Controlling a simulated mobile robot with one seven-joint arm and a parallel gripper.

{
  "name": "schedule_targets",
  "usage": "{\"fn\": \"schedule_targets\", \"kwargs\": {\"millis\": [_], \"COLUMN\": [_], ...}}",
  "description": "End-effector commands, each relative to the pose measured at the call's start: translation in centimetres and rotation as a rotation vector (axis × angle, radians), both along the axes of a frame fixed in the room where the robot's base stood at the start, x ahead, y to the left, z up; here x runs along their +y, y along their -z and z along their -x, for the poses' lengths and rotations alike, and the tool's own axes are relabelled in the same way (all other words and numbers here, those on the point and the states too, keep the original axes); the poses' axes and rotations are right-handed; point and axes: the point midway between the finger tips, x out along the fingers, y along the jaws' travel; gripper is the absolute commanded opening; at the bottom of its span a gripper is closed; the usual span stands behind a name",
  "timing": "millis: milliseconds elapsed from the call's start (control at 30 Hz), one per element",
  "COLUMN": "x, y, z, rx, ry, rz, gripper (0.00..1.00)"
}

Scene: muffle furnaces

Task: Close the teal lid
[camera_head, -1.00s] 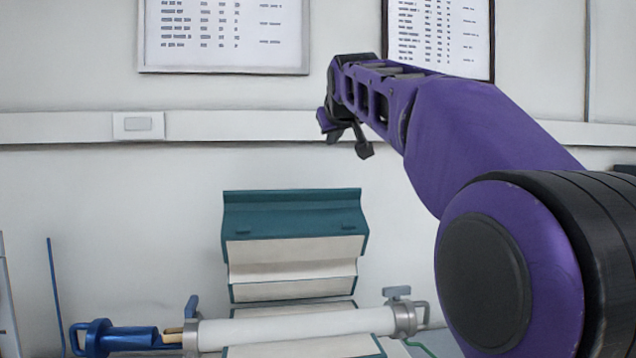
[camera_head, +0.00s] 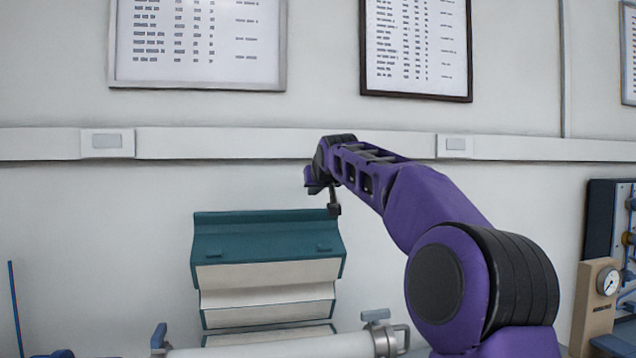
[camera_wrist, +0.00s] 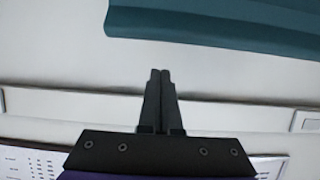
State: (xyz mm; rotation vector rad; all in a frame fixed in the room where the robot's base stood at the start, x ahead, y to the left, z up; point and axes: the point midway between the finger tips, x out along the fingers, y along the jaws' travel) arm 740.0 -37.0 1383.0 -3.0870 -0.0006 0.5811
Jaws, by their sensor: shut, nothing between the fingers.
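The teal lid (camera_head: 265,238) stands raised and open against the back wall in the head view, its pale lining facing forward. Its teal edge also shows at the top of the wrist view (camera_wrist: 215,24). A white tube (camera_head: 275,347) with metal end fittings lies in front of and below the lid.
A beige gauge box (camera_head: 597,305) stands at the right beside a dark panel. A thin blue rod (camera_head: 15,305) is at the left.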

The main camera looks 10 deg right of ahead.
Motion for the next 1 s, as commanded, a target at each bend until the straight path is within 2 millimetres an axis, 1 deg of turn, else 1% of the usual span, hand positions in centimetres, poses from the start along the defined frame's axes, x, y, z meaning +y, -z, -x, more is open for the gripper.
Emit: {"fn": "schedule_targets", "kwargs": {"millis": [33, 167, 300, 500, 700, 1000], "x": [0.0, 0.0, -0.2, -0.2, 0.0, 0.0], "y": [0.2, 0.9, 2.0, 2.7, 2.9, 2.9], "z": [-0.8, -2.5, -0.9, 0.6, 1.1, 1.2], "rx": [0.001, 0.002, 0.000, 0.000, -0.001, 0.000], "ry": [-0.001, 0.000, 0.002, 0.003, 0.001, 0.001], "rz": [-0.003, -0.002, 0.002, 0.001, 0.000, -0.001], "gripper": [0.00, 0.00, 0.00, 0.00, 0.00, 0.00]}}
